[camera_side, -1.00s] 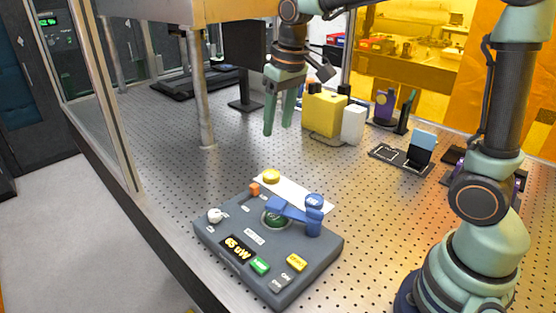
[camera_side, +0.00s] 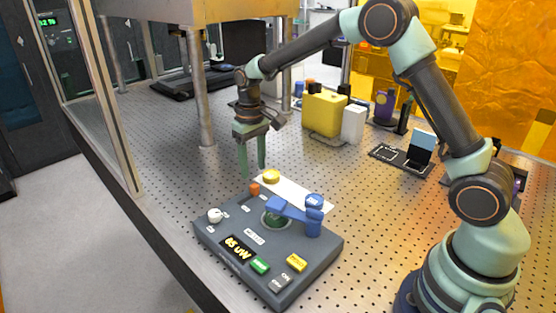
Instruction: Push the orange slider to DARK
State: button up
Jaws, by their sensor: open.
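The orange slider (camera_side: 254,189) is a small block near the back left edge of the grey control box (camera_side: 222,234). The DARK label is too small to read for certain. My gripper (camera_side: 254,172) is open, with its two green fingers pointing down. Its fingertips are just above and behind the slider in the picture. I cannot tell whether they touch it, but they look apart from it. Nothing is between the fingers.
The box also carries a white knob (camera_side: 214,215), a blue lever (camera_side: 290,211), a green button (camera_side: 260,265) and a yellow button (camera_side: 297,262). A yellow round piece (camera_side: 271,176) sits behind the slider. A metal post (camera_side: 201,90) stands behind left.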

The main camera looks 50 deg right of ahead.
aim_at(254, 185)
notch_tip(254, 185, down, 6)
jog(key=shift+r, duration=0.1)
dwell(0.4)
grip_shut()
dwell(1.2)
